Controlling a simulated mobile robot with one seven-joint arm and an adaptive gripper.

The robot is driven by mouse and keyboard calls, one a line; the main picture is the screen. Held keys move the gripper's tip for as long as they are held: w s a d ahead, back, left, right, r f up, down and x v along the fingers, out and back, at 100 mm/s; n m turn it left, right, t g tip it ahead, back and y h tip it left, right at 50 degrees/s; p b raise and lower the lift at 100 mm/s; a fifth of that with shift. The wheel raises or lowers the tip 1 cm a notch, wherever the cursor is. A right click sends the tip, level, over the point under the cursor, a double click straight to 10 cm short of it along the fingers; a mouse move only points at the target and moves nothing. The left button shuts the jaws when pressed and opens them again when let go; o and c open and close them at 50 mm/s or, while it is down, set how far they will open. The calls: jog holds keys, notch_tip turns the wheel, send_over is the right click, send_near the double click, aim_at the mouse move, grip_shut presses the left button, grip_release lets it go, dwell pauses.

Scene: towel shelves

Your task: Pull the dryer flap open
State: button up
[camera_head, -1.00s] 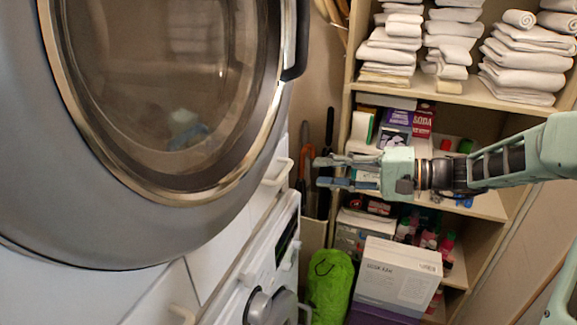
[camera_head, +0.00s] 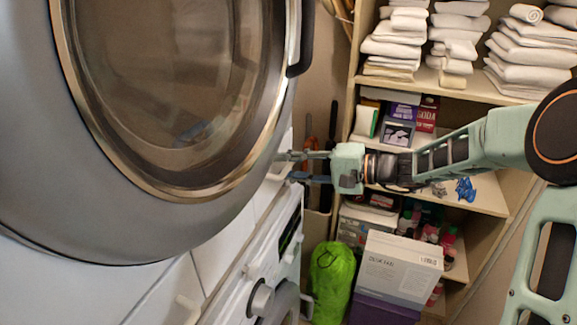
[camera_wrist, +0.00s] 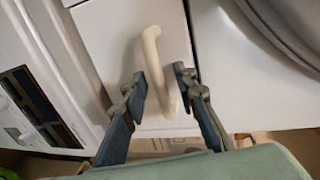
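The dryer (camera_head: 110,215) is the big grey machine with a round glass door at the left of the head view. Below it is a white flap panel (camera_wrist: 105,30) with a curved cream handle (camera_wrist: 152,52). My gripper (camera_head: 284,166) is level at the handle's side of the panel. In the wrist view my gripper (camera_wrist: 158,76) is open, with one dark blue finger on each side of the handle. The handle runs between the fingers with gaps visible, so it is not clamped. The flap looks closed. In the head view the fingers partly hide the handle.
A white washer (camera_head: 262,262) with a dial stands under the dryer. A shelf (camera_head: 475,90) with folded towels and boxes is at the right, behind my arm. A green bag (camera_head: 331,280) and a white box (camera_head: 398,268) sit low in front of it.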

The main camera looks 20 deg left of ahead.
grip_shut()
jog(key=shift+d+f+b, duration=0.15)
jog(key=shift+f+b, duration=0.05)
jog(key=shift+b, duration=0.3)
jog(key=d+f+y+b, duration=0.1)
jog(key=b, duration=0.3)
jog(key=shift+d+f+y+b, duration=0.15)
jog(key=shift+f+y+b, duration=0.05)
jog(key=shift+y+b, duration=0.15)
jog(key=d+f+y+b, duration=0.5)
jog(key=f+b, duration=0.6)
jog(key=b, duration=0.6)
jog(key=shift+s+f+t+y, duration=0.2)
jog(key=shift+f+t+y, duration=0.15)
jog(key=shift+y, duration=0.9)
